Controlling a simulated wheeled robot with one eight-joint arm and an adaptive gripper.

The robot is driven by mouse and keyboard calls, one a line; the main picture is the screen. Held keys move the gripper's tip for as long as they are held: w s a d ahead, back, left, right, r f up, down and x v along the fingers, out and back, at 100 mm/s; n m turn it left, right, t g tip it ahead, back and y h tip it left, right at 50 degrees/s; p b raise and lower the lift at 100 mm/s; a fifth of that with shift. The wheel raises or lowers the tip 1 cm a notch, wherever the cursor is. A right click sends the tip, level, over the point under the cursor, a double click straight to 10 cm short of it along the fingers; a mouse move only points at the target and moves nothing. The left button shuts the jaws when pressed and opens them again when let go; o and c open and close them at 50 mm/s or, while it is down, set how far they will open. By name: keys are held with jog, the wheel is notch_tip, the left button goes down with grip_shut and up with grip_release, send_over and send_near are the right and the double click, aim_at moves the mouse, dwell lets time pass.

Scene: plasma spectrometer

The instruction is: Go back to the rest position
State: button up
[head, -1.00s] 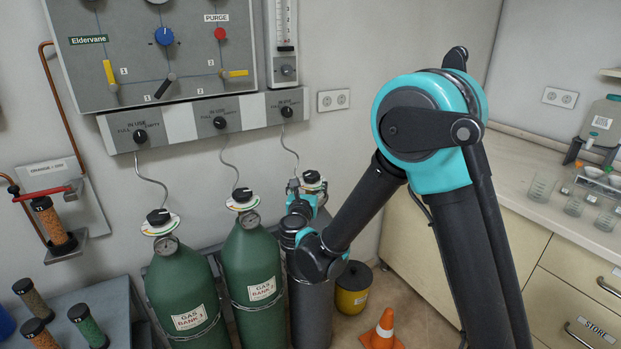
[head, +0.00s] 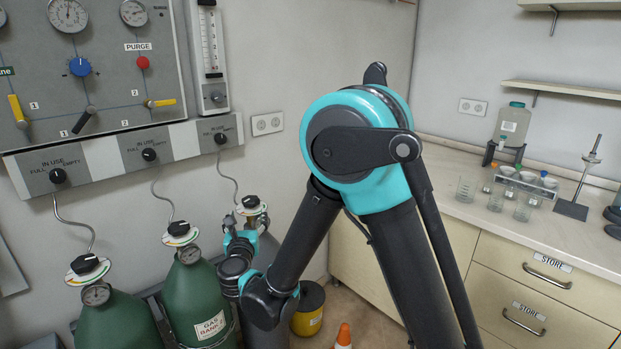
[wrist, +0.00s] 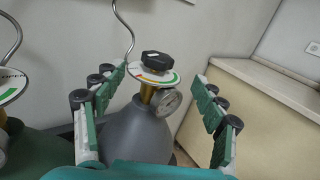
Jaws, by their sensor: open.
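My gripper (wrist: 156,118) is open in the wrist view, its two green-padded fingers spread to the left and right of a grey gas cylinder's valve. The valve has a black knob (wrist: 157,61) over a white, red and green dial ring, with a brass neck and a round gauge (wrist: 167,102) below. The fingers appear apart from the knob. In the head view my gripper (head: 240,238) is partly hidden behind my arm, close to the same valve knob (head: 250,202). The grey cylinder (wrist: 135,132) is mostly hidden in the head view.
Green gas cylinders (head: 200,297) stand to the left. Thin hoses rise to the wall panel (head: 95,75). A yellow bin (head: 308,312) and an orange cone (head: 344,337) are on the floor. A counter (head: 450,185) with glassware stands at the right.

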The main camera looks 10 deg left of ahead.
jog(key=w+d+r+n+y, duration=0.5)
jog(key=d+r+n, duration=0.25)
jog(key=n, duration=0.35)
jog(key=d+n+g+y, duration=0.2)
jog(key=d+n+g, duration=0.2)
jog(key=d+n, duration=0.45)
jog(key=s+d+f+n+g+h, duration=0.3)
jog(key=s+d+f, duration=0.4)
jog(key=d, duration=0.3)
jog(key=s+d+f+n+g+h, duration=0.3)
jog(key=s+d+f+n, duration=0.3)
jog(key=d, duration=0.5)
jog(key=s+d+f+n+g+h, duration=0.3)
jog(key=s+d+f+n+h, duration=0.1)
jog(key=s+d+f, duration=0.3)
jog(key=d+f+h, duration=0.1)
jog(key=d+f, duration=0.1)
jog(key=d, duration=0.2)
jog(key=shift+s+d+g, duration=0.15)
jog(key=shift+s+g, duration=0.15)
jog(key=shift+s, duration=0.05)
jog(key=shift+n, duration=0.25)
